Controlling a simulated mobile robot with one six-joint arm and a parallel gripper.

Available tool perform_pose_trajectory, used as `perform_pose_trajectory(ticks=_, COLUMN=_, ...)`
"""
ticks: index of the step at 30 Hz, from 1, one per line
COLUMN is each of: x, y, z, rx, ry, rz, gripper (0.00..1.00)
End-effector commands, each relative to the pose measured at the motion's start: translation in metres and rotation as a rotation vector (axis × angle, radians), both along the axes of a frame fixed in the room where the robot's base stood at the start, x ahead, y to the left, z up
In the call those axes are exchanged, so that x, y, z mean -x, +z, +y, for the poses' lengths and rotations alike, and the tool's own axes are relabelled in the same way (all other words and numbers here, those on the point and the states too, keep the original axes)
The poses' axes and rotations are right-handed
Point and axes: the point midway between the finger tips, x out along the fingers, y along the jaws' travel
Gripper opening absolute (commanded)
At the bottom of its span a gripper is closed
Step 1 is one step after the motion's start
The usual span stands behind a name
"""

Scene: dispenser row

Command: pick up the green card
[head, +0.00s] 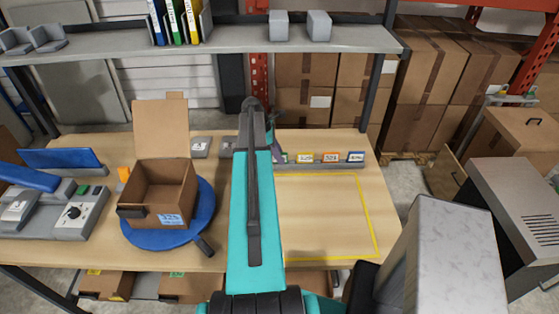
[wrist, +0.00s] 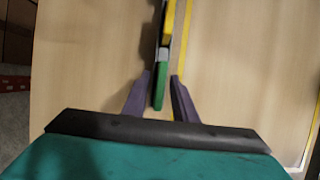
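The green card (wrist: 159,88) shows as a narrow strip in the wrist view, at the near end of a row. My gripper (wrist: 160,78) is open, with one purple finger on each side of the green card and a gap on both sides. In the head view my gripper (head: 278,150) is at the left end of the card row, and my arm hides most of the green card there. A yellow card (head: 305,157), an orange card (head: 330,157) and a blue card (head: 355,157) stand to the right in the grey rail.
An open cardboard box (head: 157,195) sits on a blue turntable (head: 208,205) at the left. A yellow outline (head: 372,225) marks a clear area of the wooden table in front of the row. A grey shelf (head: 230,42) runs above the back of the table.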

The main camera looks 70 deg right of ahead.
Motion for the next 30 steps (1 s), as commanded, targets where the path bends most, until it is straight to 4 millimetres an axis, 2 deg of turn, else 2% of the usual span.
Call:
perform_pose_trajectory(ticks=1, x=0.000, y=0.000, z=0.000, rx=0.000, ry=0.000, rz=0.000, gripper=0.16)
perform_pose_trajectory(ticks=4, x=0.000, y=0.000, z=0.000, rx=0.000, ry=0.000, rz=0.000, gripper=0.00)
perform_pose_trajectory(ticks=20, x=-0.001, y=0.004, z=0.000, rx=0.001, ry=0.000, rz=0.000, gripper=0.00)
perform_pose_trajectory(ticks=30, x=-0.001, y=0.024, z=0.000, rx=0.001, ry=0.002, rz=-0.001, gripper=0.00)
